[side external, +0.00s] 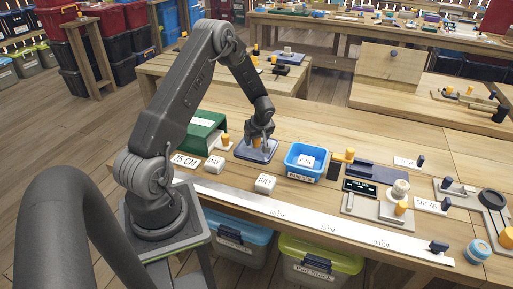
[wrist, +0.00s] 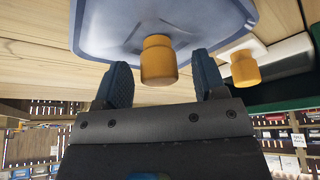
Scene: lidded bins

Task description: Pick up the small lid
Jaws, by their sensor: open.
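The small lid (side external: 250,155) is a blue-grey, rounded rectangular plate lying on the wooden table, between the green box and the blue bin. In the wrist view the lid (wrist: 105,30) fills the top, with a yellow knob (wrist: 159,62) standing from its middle. My gripper (side external: 262,139) is over the lid and points down at it. In the wrist view my gripper (wrist: 160,64) is open, with one dark blue finger on each side of the knob. A gap shows on both sides of the knob. The gripper hides part of the lid in the side view.
A green box (side external: 202,133) with a second yellow knob (side external: 225,140) stands close left of the lid. A blue bin (side external: 306,160) is at the right. White labelled blocks (side external: 265,184) and a long white ruler (side external: 310,217) lie in front.

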